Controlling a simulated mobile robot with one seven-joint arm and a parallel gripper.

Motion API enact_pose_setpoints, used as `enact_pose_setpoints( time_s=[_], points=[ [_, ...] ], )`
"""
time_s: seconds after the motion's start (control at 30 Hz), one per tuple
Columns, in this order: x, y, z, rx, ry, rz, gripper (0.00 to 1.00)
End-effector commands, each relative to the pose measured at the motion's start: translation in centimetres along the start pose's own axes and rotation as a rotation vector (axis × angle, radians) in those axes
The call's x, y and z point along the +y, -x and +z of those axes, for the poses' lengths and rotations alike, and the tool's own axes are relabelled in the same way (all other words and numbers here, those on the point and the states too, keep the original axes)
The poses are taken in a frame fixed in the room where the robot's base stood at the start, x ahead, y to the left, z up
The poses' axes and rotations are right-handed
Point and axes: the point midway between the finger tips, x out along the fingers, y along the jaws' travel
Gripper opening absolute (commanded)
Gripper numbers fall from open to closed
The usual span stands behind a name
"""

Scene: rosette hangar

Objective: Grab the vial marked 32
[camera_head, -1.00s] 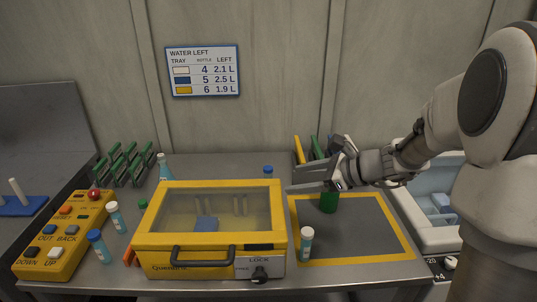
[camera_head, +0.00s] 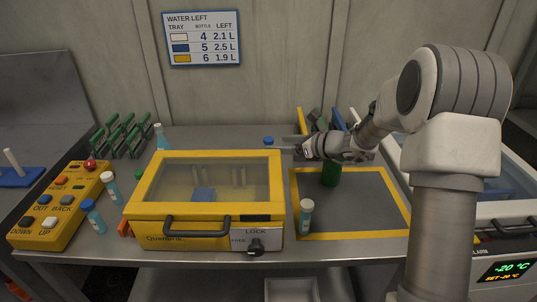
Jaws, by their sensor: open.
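Several small capped vials stand on the grey bench, and I cannot read the number 32 on any of them. A white-capped vial (camera_head: 306,217) stands on the yellow-edged mat (camera_head: 372,236). Another white-capped vial (camera_head: 111,188) and a blue-capped vial (camera_head: 94,216) stand left of the yellow box. A blue cap (camera_head: 268,142) shows behind the box, and a green cap (camera_head: 139,176) shows at its left side. My gripper (camera_head: 290,147) is open, pointing left near the box's back right corner, above the bench. I see nothing between its fingers.
The yellow glass-topped box (camera_head: 205,228) is closed. A yellow button panel (camera_head: 60,212) lies at the left. A green cylinder (camera_head: 331,176) stands on the mat under my wrist. Green racks (camera_head: 120,137) and a bottle (camera_head: 162,138) stand behind. A cooler (camera_head: 505,210) stands at the right.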

Motion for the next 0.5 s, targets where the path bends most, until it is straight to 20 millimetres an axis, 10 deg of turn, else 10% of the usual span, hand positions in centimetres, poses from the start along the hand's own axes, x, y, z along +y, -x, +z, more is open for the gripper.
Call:
enact_pose_setpoints(
  time_s=[0.5],
  points=[
    [-0.1, -5.5, 0.6, 0.0, 0.001, 0.001, 0.73]
  ],
)
